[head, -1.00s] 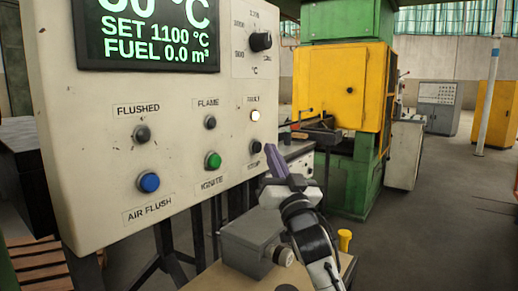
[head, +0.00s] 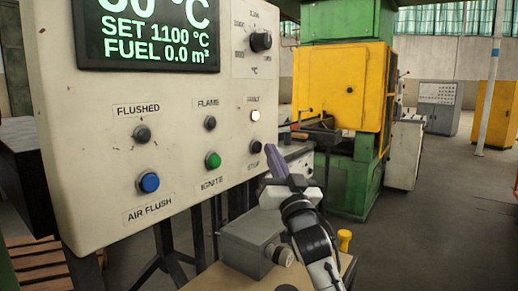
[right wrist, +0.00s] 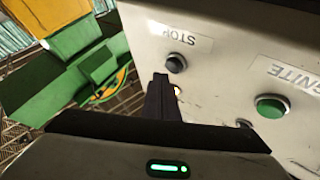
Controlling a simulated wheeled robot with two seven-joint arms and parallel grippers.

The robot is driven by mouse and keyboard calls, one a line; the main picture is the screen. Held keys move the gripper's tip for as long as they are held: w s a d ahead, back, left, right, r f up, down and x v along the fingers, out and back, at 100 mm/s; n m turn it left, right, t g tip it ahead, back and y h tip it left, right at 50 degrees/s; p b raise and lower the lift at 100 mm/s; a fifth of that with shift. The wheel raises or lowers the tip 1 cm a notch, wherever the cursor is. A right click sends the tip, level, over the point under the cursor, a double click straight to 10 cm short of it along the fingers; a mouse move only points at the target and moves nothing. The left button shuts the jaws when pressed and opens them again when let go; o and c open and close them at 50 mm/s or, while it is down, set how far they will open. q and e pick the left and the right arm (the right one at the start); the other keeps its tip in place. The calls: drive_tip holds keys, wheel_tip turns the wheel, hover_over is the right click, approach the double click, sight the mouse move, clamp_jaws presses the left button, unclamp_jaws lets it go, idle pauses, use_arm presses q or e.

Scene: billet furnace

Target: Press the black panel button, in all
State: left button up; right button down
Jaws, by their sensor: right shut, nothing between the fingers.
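The black button (head: 256,147) sits on the cream control panel (head: 75,60), above the STOP label and below the lit FAULT lamp. In the right wrist view the black button (right wrist: 176,63) is beside the upside-down STOP label. My right gripper (head: 270,150) is shut and empty, its fingertips just right of the button in the head view. In the right wrist view the shut fingers (right wrist: 160,80) point toward the panel, just below and left of the button. A gap shows between them there; whether they touch in depth I cannot tell. My left gripper is not in view.
The green IGNITE button (head: 212,160) and blue AIR FLUSH button (head: 148,182) are to the left on the panel. A grey box (head: 248,242) stands on a bench below. A green and yellow machine (head: 338,85) stands behind, with open floor at right.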

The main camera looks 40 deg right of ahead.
drive_tip(key=shift+w, duration=0.15)
idle(0.6)
drive_tip(key=shift+w+a, duration=0.15)
drive_tip(key=shift+w, duration=0.15)
drive_tip(key=shift+w+a, duration=0.1)
drive_tip(key=shift+w, duration=0.25)
idle(0.7)
drive_tip(key=shift+s, duration=0.1)
drive_tip(key=shift+s+d+p, duration=0.2)
drive_tip(key=shift+s+p, duration=0.1)
drive_tip(key=shift+s, duration=0.35)
drive_tip(key=s, duration=0.1)
drive_tip(key=s+d+p, duration=0.1)
drive_tip(key=s, duration=0.3)
drive_tip(key=shift+d, duration=0.25)
